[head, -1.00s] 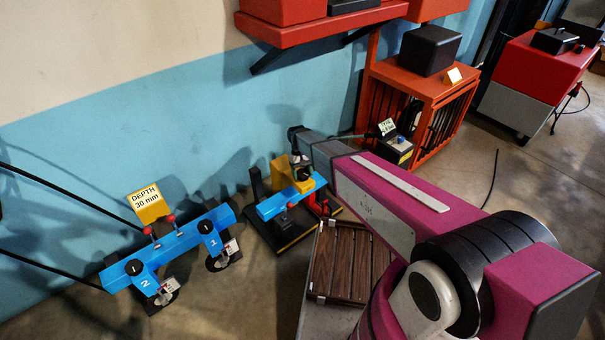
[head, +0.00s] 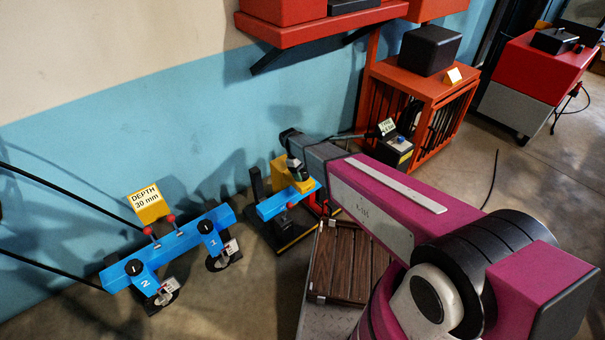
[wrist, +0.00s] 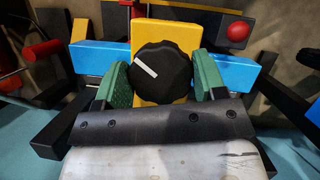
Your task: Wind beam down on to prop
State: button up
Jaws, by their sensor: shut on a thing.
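A blue beam (head: 272,206) with a yellow block (head: 281,175) on it is held over a black base. In the wrist view the beam (wrist: 97,57) runs crosswise behind the yellow block (wrist: 183,32). A black knob (wrist: 165,62) with a white pointer line, slanting up to the left, sits on the block's face. My gripper (wrist: 160,78) is shut on this knob, with a green finger pad at each side. In the head view my gripper (head: 297,170) shows small at the block. I cannot pick out the prop or see the gap under the beam.
A larger blue beam (head: 180,240) with wheels, numbered knobs and a yellow "DEPTH 30 mm" sign (head: 149,205) stands left. A slatted brown panel (head: 345,262) lies in front. An orange cage (head: 440,110) and a small box with a card (head: 393,150) stand behind right. A red shelf (head: 315,28) overhangs.

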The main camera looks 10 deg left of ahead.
dwell(0.4)
jog(key=o, duration=0.9)
jog(key=shift+r, duration=0.1)
jog(key=v, duration=1)
jog(key=shift+w+a+r, duration=0.15)
jog(key=shift+a+r, duration=0.05)
jog(key=shift+r, duration=0.05)
